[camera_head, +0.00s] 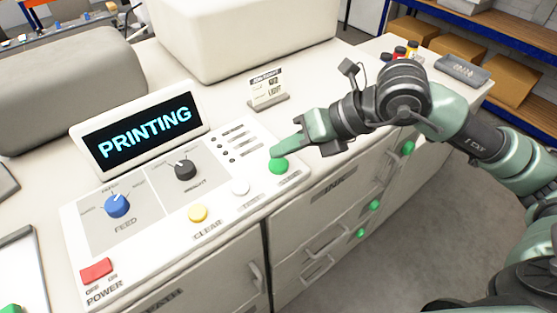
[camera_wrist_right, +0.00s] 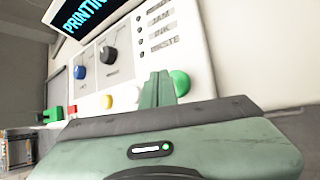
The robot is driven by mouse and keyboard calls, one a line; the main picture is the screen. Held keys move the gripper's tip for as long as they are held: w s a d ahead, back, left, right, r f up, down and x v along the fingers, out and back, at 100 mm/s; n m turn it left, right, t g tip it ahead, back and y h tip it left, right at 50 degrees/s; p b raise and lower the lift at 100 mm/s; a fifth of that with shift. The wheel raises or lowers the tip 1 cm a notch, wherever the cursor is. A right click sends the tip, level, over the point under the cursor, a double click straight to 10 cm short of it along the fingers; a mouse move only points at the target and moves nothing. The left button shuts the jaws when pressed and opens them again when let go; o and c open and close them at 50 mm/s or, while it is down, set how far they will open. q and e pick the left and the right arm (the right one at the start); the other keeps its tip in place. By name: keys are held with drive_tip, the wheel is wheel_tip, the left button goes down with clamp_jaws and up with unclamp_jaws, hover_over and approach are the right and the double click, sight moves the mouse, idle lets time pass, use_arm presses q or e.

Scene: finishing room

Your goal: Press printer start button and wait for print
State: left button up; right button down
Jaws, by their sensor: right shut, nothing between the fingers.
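The printer's control panel (camera_head: 145,215) lies across the front of the white machine. Its display (camera_head: 143,134) reads "PRINTING", and part of that word also shows in the right wrist view (camera_wrist_right: 82,14). The green button (camera_head: 279,166) is at the panel's right end; it also shows in the right wrist view (camera_wrist_right: 180,82). My right gripper (camera_head: 275,151) is shut and empty, its fingertips just above and beside the green button. I cannot tell whether they touch it. My left gripper is not in view.
The panel also has a white button (camera_head: 240,187), a yellow button (camera_head: 198,213), a blue knob (camera_head: 117,205), a black knob (camera_head: 185,169) and a red power switch (camera_head: 97,270). A small sign (camera_head: 267,88) stands behind. Cardboard boxes (camera_head: 476,71) sit on shelves at the back right.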

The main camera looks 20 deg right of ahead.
sight(284, 164)
drive_tip(key=shift+r+p, duration=1.45)
drive_tip(key=shift+r, duration=1.05)
